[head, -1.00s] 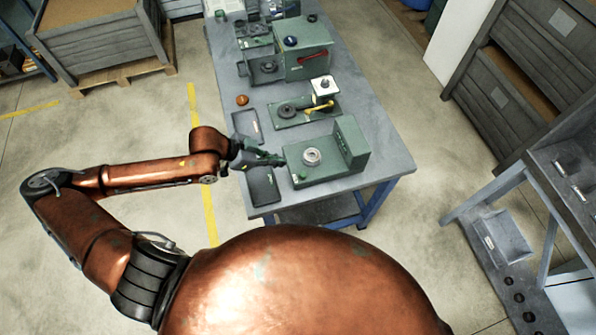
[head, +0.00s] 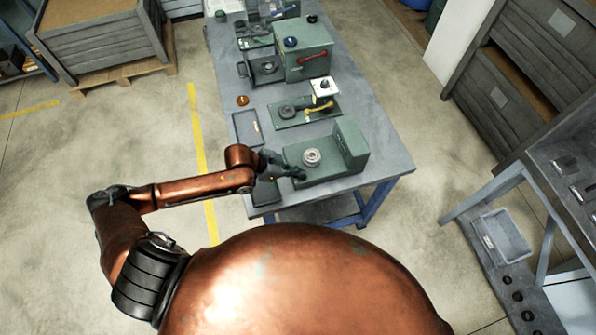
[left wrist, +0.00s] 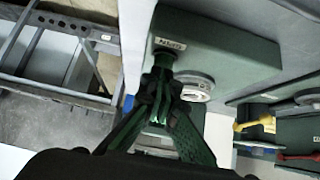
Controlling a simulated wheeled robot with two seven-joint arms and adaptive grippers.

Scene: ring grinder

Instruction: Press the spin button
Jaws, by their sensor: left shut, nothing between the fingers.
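The green grinder (head: 345,150), an L-shaped block with a round metal ring (head: 312,157) on its low base, stands at the table's near end. My left gripper (head: 301,175) is shut and empty at the base's front left edge. In the left wrist view, its fingertips (left wrist: 163,60) are just by a small white label (left wrist: 170,44) with upside-down lettering on the grinder's face (left wrist: 225,50). The spin button itself is not clearly seen; the fingers cover the spot below the label. Whether they touch it I cannot tell. My right gripper is not in view.
Behind the grinder is a green plate with a yellow lever (head: 320,108), then a green machine with a red handle (head: 314,56). A dark tray (head: 247,127) lies at the table's left side. Bare floor (head: 130,150) is free left of the table.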

